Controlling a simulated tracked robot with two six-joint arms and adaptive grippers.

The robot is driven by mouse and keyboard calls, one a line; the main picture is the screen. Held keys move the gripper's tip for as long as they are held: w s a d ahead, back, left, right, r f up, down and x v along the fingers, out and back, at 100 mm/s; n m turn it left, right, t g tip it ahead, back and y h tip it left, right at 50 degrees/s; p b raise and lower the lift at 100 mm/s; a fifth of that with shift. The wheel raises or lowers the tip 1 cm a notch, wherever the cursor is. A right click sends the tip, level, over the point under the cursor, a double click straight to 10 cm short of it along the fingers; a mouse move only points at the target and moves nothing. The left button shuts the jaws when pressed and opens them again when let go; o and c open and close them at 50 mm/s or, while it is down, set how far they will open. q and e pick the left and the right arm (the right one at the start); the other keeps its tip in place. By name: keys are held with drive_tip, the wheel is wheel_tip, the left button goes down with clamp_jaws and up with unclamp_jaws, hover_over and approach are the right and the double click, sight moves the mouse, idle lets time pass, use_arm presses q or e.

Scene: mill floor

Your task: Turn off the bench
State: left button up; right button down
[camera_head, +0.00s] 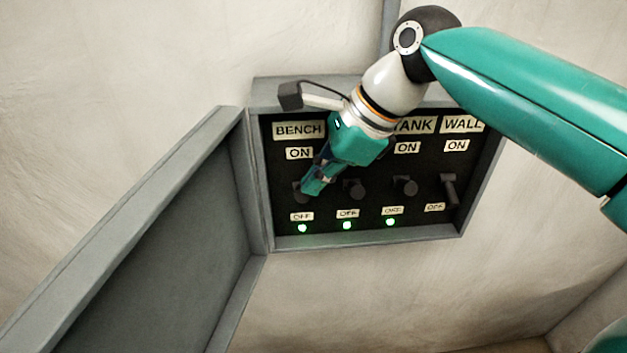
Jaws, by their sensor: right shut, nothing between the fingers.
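The bench switch (298,189) is a dark knob at the left end of the panel, under the labels BENCH (298,129) and ON, with OFF (301,216) below it. A green lamp (303,228) is lit under it. My right gripper (309,189) is shut, with its fingertips at the bench switch and covering part of it. I cannot tell whether they touch it. The lever's exact position is hidden by the fingers. My left gripper is not in view.
The grey switch box (360,238) hangs on the wall with its door (190,215) swung open to the left. Beside the bench switch are a second switch (353,188), the tank switch (404,186) and the wall switch (449,191). The second and tank lamps are green.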

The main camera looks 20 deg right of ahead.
drive_tip(key=shift+a+f, duration=0.15)
drive_tip(key=shift+f, duration=0.1)
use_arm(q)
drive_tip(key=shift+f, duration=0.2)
